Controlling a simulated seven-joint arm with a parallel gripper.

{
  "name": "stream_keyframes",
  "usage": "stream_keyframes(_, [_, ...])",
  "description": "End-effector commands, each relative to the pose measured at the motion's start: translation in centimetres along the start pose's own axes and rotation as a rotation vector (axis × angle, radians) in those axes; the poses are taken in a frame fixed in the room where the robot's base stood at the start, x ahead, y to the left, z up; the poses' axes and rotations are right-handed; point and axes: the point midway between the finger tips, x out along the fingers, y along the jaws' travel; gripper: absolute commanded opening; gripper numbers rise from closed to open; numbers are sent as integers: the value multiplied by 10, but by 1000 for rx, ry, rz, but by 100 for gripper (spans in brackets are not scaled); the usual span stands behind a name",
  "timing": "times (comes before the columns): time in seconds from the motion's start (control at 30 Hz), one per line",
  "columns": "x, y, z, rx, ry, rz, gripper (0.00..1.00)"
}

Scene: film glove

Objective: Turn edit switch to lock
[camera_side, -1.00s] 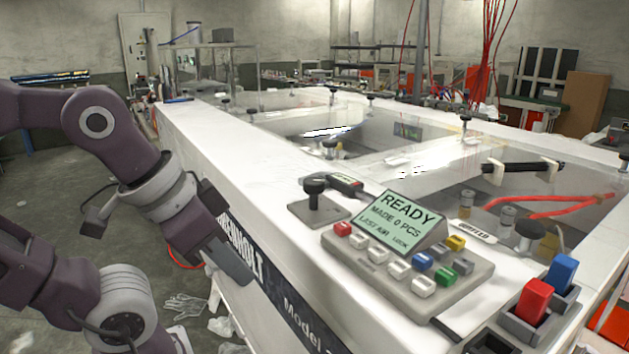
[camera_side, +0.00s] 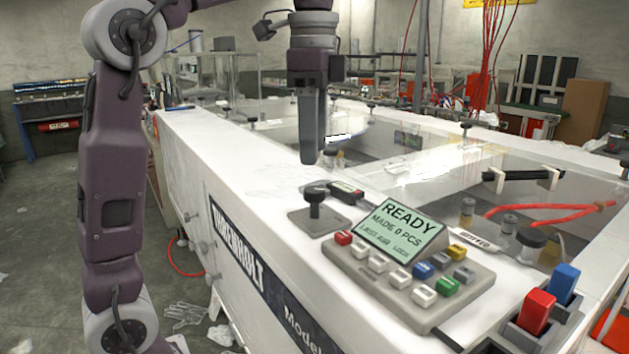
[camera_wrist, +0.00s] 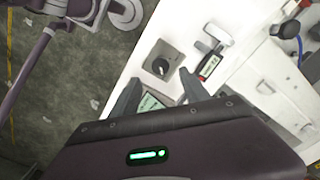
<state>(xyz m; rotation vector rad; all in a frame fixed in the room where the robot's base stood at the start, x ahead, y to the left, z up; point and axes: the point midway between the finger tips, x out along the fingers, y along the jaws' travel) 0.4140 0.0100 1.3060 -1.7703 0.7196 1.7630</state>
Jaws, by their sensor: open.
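A black rotary knob (camera_side: 314,200) stands on a square grey plate on the white machine top, left of the control panel. It also shows in the wrist view (camera_wrist: 159,67), with a light pointer line on its top; its plate carries no lettering I can read, so I cannot confirm that it is the edit switch. My gripper (camera_side: 313,158) points down, above and slightly behind the knob in the side view, apart from it. In the wrist view my gripper (camera_wrist: 160,92) has its fingers spread with nothing between them.
The display (camera_side: 398,230) reads READY, MADE 0 PCS. A grey panel (camera_side: 395,287) holds several coloured buttons. A small black labelled part (camera_side: 343,189) lies just behind the knob. Red (camera_side: 536,310) and blue (camera_side: 563,283) rockers stand at right. Clear covers lie behind.

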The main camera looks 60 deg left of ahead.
Motion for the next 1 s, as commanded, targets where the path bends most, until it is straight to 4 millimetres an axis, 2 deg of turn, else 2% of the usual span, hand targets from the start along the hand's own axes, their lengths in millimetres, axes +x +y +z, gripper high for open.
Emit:
stream_keyframes(0.13, [14, -1, 0, 14, -7, 8, 54])
stream_keyframes(0.4, [61, -1, 0, 12, -6, 6, 54])
stream_keyframes(0.5, [68, -1, 0, 12, -5, 5, 54])
stream_keyframes(0.73, [70, -1, 0, 12, -3, 3, 54])
stream_keyframes(1.0, [69, -1, 0, 11, -3, 3, 1])
